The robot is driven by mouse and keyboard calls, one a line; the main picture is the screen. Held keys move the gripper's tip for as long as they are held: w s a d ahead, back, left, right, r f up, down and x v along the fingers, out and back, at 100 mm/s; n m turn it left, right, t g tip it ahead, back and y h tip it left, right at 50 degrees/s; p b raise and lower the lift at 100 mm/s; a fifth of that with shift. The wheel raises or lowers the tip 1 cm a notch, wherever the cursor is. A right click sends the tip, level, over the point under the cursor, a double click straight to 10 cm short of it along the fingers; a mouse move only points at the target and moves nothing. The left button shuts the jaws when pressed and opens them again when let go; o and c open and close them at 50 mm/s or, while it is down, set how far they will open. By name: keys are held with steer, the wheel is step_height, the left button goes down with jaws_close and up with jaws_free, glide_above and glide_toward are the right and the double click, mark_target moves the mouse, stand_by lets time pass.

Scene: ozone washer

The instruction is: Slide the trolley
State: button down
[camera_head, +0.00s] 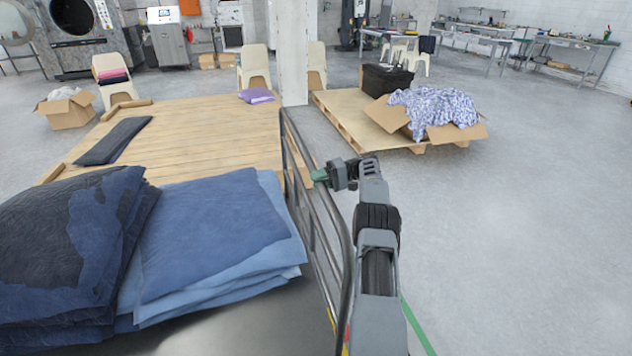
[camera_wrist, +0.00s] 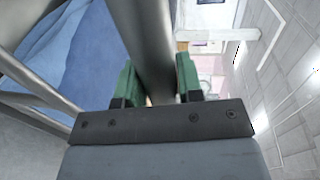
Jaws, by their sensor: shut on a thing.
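The trolley is a metal cart with a grey tubular side rail (camera_head: 341,235) and a dark flat bed (camera_head: 235,325). Stacks of folded dark blue jeans (camera_head: 75,250) and lighter blue denim (camera_head: 215,235) lie on it. My gripper (camera_head: 318,175), with green fingers, is at the rail's far part on its right side. In the wrist view my gripper (camera_wrist: 160,85) has one green finger on each side of a grey rail tube (camera_wrist: 145,40) and is shut on it. Denim (camera_wrist: 75,60) shows at the left there. The trolley's wheels are hidden.
A wooden platform (camera_head: 215,130) lies just beyond the trolley, with a dark folded cloth (camera_head: 113,140) on it. A pallet (camera_head: 345,115) with boxes and patterned cloth stands ahead right. A white pillar (camera_head: 293,55) rises between. Grey floor (camera_head: 530,220) at right is clear.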

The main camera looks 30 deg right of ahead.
steer(key=shift+s+d+f, duration=0.1)
steer(key=shift+d+f, duration=0.3)
steer(key=shift+d, duration=0.15)
steer(key=shift+a, duration=0.1)
steer(key=c, duration=1.2)
jaws_free()
steer(key=shift+a, duration=0.15)
steer(key=shift+o, duration=0.8)
steer(key=shift+w+a, duration=0.25)
steer(key=shift+a, duration=0.05)
steer(key=shift+o, duration=1.3)
steer(key=shift+s+d+r, duration=0.1)
steer(key=shift+d+r, duration=0.05)
steer(key=shift+r, duration=0.1)
